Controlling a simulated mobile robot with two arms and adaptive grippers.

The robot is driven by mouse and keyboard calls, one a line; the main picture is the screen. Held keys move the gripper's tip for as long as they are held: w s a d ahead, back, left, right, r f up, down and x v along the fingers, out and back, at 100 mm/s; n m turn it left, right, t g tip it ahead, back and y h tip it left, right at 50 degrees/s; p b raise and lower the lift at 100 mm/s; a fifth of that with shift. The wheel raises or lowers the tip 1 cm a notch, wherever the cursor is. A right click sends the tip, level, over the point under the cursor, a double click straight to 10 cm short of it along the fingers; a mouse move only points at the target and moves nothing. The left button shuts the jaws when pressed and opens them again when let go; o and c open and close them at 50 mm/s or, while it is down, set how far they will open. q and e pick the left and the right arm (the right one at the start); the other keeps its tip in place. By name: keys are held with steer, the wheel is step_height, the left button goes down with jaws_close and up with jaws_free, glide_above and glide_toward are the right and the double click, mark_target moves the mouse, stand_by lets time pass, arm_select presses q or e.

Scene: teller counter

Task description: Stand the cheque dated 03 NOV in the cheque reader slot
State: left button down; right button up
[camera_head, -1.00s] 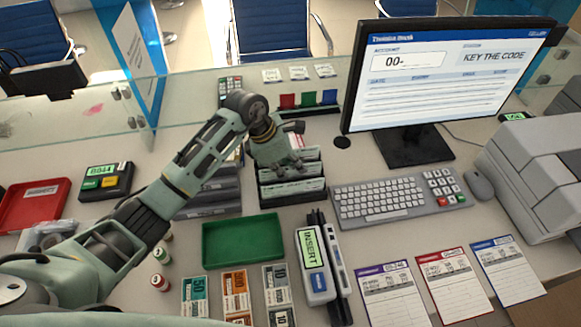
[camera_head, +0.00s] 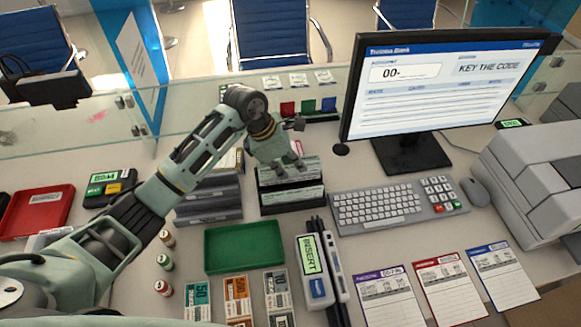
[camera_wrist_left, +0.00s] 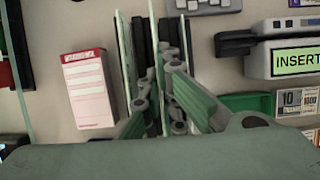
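The black rack (camera_head: 292,207) holds upright green-and-white cheques (camera_head: 291,194), one behind another; their dates are too small to read. My left gripper (camera_head: 289,170) is over the rack, pointing down, with its fingertips apart at the cheques' top edges. In the left wrist view, the left gripper (camera_wrist_left: 158,95) has a finger on each side of one thin upright cheque (camera_wrist_left: 158,50); a grip on it does not show. Another cheque (camera_wrist_left: 124,60) stands to its left. The cheque reader (camera_head: 318,290), with a green INSERT display, stands in front of the rack, its slot empty. My right gripper is not in view.
A green tray (camera_head: 206,262) lies left of the reader, with banknotes in front. Grey stacked trays (camera_head: 205,214) stand close left of the rack. The keyboard (camera_head: 375,206) and monitor (camera_head: 445,90) are to the right. Three printed slips, one being purple-topped (camera_head: 388,300), lie right of the reader.

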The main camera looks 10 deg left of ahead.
arm_select(q)
steer(key=shift+r+p, duration=2.05)
steer(key=shift+r, duration=1.75)
steer(key=shift+s+f, duration=0.1)
